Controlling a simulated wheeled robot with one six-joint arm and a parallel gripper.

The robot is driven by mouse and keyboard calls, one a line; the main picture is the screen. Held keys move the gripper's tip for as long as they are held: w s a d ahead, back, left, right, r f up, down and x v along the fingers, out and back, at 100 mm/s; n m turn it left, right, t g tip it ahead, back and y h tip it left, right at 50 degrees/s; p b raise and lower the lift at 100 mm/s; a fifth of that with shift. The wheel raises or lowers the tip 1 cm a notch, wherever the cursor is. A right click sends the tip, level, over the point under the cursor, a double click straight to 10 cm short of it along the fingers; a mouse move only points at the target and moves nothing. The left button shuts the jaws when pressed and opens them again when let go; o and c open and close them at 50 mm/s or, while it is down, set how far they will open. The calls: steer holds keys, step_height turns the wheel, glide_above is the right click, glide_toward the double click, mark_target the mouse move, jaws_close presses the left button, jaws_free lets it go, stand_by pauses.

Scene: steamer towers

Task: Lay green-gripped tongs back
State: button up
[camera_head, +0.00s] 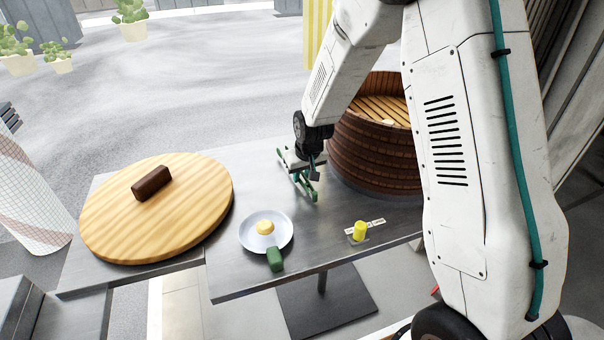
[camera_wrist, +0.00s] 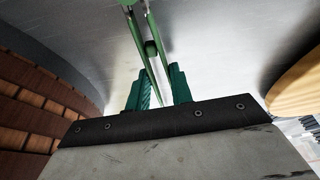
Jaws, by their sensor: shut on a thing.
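The green-gripped tongs (camera_head: 311,191) are at my gripper (camera_head: 314,170), beside the steamer tower at the back of the metal table (camera_head: 330,252). In the wrist view the tongs (camera_wrist: 133,28) run away from me between the two green fingers of my gripper (camera_wrist: 157,88). My gripper is shut on them. They are low over the table; I cannot tell whether they touch it. Part of the tongs is hidden behind my gripper in the head view.
The brown steamer tower (camera_head: 372,150) stands close right of my gripper. A round wooden board (camera_head: 110,225) bears a brown block (camera_head: 151,183).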

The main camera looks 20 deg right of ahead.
steer(key=shift+f, duration=0.5)
steer(key=o, duration=1)
steer(key=v, duration=0.7)
steer(key=shift+r, duration=0.35)
